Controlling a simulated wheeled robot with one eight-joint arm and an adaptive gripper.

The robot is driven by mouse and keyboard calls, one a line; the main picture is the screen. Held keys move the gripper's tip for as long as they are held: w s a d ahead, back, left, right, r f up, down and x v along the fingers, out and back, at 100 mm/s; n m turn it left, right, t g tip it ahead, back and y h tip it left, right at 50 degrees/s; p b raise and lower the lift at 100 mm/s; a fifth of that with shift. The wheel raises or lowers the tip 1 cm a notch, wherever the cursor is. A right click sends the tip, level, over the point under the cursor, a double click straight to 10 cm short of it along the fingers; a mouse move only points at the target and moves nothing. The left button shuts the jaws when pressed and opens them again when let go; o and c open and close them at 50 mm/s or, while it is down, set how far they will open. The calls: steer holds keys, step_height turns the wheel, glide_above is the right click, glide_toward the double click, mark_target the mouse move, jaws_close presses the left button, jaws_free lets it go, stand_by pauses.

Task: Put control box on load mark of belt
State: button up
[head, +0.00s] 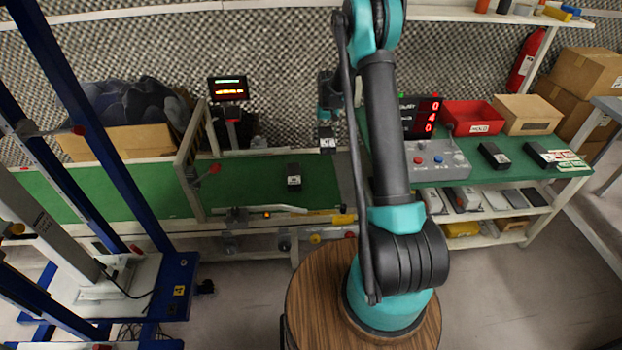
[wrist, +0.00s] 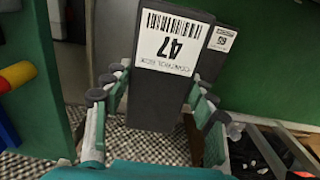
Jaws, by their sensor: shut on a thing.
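My gripper (head: 327,128) is shut on a dark control box (head: 327,146). In the wrist view, the gripper (wrist: 152,98) has a finger on each side of the control box (wrist: 150,112), whose white label reads 47. The box hangs above the right part of the green belt (head: 325,193); its height over the belt is hard to judge. Another dark box (head: 293,177) with a white label stands on the belt to its left. In the wrist view, a second labelled box (wrist: 208,68) shows partly behind the held one. I cannot make out the load mark.
The green side table (head: 480,178) at right carries a button panel (head: 436,160), a red display (head: 420,117), a red tray (head: 472,115), a cardboard box (head: 526,114) and two dark boxes (head: 494,154), (head: 540,154). A gate frame (head: 190,165) crosses the belt at left.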

mark_target(324, 178)
step_height(324, 178, down, 20)
steer(key=shift+w+r, duration=0.1)
steer(key=shift+w, duration=0.05)
stand_by(0.4)
steer(key=o, duration=1.4)
steer(key=shift+o, duration=0.2)
